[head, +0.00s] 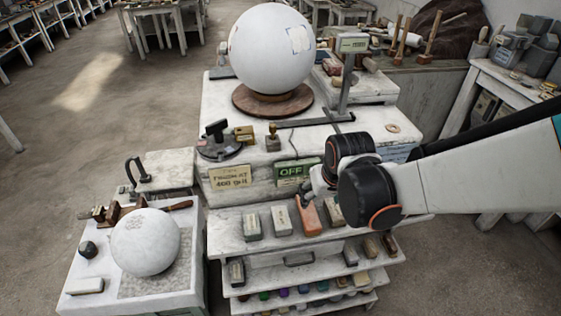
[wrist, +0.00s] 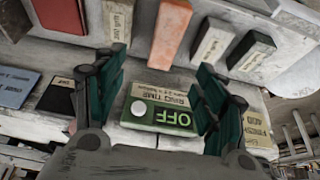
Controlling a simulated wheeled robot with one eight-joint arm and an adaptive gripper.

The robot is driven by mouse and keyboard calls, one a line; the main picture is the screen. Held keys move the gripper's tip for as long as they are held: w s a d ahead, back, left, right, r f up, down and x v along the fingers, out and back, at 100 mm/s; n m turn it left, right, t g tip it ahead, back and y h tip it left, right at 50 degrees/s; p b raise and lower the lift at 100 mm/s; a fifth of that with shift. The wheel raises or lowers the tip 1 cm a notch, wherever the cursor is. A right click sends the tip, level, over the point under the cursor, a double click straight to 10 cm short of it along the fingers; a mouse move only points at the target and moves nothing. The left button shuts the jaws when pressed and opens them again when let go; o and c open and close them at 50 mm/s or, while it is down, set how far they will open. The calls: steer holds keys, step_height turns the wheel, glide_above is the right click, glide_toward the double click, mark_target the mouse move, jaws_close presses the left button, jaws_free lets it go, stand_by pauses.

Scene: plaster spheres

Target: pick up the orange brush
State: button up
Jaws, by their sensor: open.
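An orange block-like thing (head: 309,218), which may be the orange brush, lies on the upper open shelf among grey blocks; I cannot make out bristles. It also shows at the top of the wrist view (wrist: 172,32), beyond my fingertips. My gripper (wrist: 160,78) is open and empty, its two green-padded fingers spread. In the head view my gripper (head: 316,185) is small and partly hidden by my wrist, just above the orange thing and in front of the cabinet. The green OFF box (wrist: 160,110) appears between the fingers in the wrist view.
Grey blocks (head: 252,226) flank the orange thing closely. A tan label plate (head: 230,177) is left of the OFF box. A large white sphere (head: 272,48) stands on the cabinet top; a smaller sphere (head: 145,242) sits on a low stand at left. Floor (head: 110,125) is clear at left.

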mark_target(309, 210)
steer(key=b+x, duration=0.3)
steer(key=x, duration=0.1)
steer(key=b+x, duration=0.3)
steer(key=x, duration=0.2)
steer(key=shift+s+a+f, duration=0.1)
steer(key=shift+s+a, duration=0.05)
steer(key=shift+s, duration=0.1)
steer(key=shift+a+b+x, duration=0.15)
steer(key=shift+b+x, duration=0.7)
steer(key=shift+x, duration=0.5)
steer(key=shift+a+b+x, duration=0.15)
steer(key=shift+b+x, duration=0.65)
steer(key=shift+x, duration=0.55)
steer(key=shift+c, duration=0.2)
steer(key=c, duration=1.2)
